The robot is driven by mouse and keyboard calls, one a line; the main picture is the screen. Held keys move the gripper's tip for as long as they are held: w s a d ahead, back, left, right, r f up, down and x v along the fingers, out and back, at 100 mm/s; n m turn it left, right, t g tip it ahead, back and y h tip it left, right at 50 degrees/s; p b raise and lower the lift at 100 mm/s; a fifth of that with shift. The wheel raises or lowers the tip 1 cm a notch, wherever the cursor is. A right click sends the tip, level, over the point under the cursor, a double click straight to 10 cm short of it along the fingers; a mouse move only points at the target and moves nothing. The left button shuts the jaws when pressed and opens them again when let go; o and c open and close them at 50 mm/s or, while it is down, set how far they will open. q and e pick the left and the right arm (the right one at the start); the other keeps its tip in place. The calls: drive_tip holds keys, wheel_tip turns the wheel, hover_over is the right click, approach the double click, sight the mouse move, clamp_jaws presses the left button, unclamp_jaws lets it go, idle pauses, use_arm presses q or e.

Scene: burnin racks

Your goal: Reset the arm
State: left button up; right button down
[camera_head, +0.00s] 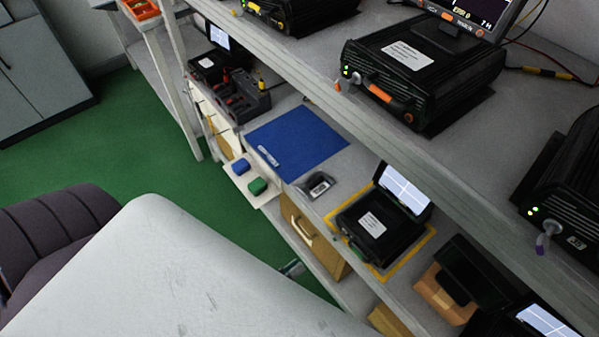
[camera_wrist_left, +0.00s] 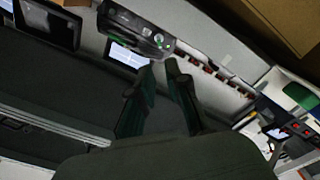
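My left arm's large pale link (camera_head: 170,270) fills the lower left of the head view and hides most of my left gripper there. A small grey piece (camera_head: 291,268) shows just past the link's edge, perhaps part of that gripper. In the left wrist view, the two dark green fingers of my left gripper (camera_wrist_left: 161,72) stand apart with a clear gap between them. Nothing is held between them. My right gripper is in neither view.
A rack with an upper shelf (camera_head: 440,160) runs diagonally on the right, carrying black units (camera_head: 430,75). A blue mat (camera_head: 297,143) and a black unit with a screen (camera_head: 375,225) are on the lower shelf. Green floor (camera_head: 130,150) is open at left, beyond a dark chair (camera_head: 60,235).

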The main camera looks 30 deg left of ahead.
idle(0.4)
use_arm(q)
drive_tip(key=s+a+f+m+g+y, duration=0.2)
drive_tip(key=f+g, duration=0.1)
drive_tip(key=f, duration=0.6)
drive_tip(key=s+a+f+m+g+y, duration=0.15)
drive_tip(key=f+g, duration=0.25)
drive_tip(key=f, duration=0.5)
drive_tip(key=s+a+f+m+g+y, duration=0.2)
drive_tip(key=s+f+g, duration=0.6)
drive_tip(key=s+f, duration=0.5)
drive_tip(key=s+a+m, duration=0.1)
drive_tip(key=s+m, duration=0.1)
drive_tip(key=s, duration=0.1)
drive_tip(key=shift+s+g+y, duration=0.35)
drive_tip(key=shift+s+g, duration=0.05)
drive_tip(key=shift+a, duration=0.1)
